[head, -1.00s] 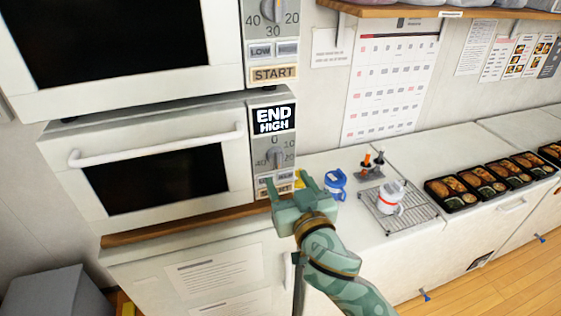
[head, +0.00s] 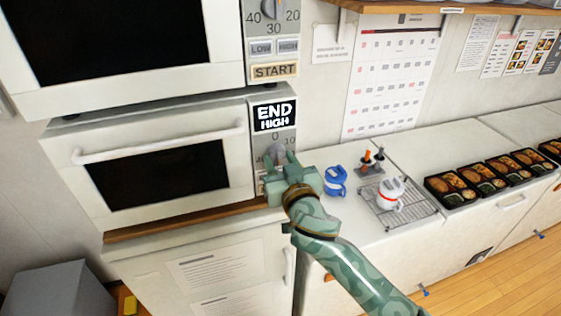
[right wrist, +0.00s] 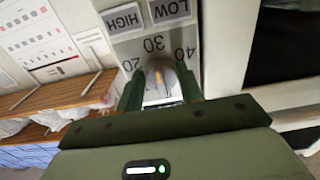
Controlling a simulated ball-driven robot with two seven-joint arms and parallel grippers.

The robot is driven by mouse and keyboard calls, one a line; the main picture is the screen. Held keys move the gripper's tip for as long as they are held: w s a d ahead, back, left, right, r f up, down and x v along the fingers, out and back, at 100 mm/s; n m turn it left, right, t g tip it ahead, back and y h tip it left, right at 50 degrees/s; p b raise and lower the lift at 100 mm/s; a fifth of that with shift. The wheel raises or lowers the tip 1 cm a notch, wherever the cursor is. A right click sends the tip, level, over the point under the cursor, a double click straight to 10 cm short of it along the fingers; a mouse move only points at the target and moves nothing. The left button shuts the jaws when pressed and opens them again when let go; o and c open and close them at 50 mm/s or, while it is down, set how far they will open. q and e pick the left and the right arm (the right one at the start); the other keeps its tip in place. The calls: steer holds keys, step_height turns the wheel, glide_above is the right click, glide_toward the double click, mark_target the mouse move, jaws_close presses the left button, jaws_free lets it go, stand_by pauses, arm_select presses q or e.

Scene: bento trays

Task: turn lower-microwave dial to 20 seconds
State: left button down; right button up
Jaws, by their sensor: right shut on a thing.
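The lower microwave (head: 150,135) is white with a dark window, and its control panel is at its right side. The panel's display (head: 273,116) reads "END HIGH". Below it is the grey round dial (head: 278,152), with numbers around it. In the right wrist view the dial (right wrist: 160,82) sits between my fingers, with 20, 30 and 40 around it and an orange mark on its face. My right gripper (head: 280,160) is shut on the dial; the fingers also show in the right wrist view (right wrist: 160,90). The gripper hides most of the panel's lower buttons. My left gripper is out of view.
The upper microwave (head: 100,45) stands just above, with its own dial and START button. On the counter at right are a blue object (head: 336,181), a wire rack (head: 410,215) with a white item, and several food trays (head: 450,200).

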steer(key=shift+n, duration=0.3)
steer(key=n+p, duration=0.2)
steer(key=n, duration=0.3)
steer(key=shift+d+r, duration=0.15)
steer(key=n+p, duration=0.2)
steer(key=n, duration=0.4)
steer(key=shift+d, duration=0.1)
stand_by(0.5)
steer(key=o, duration=1)
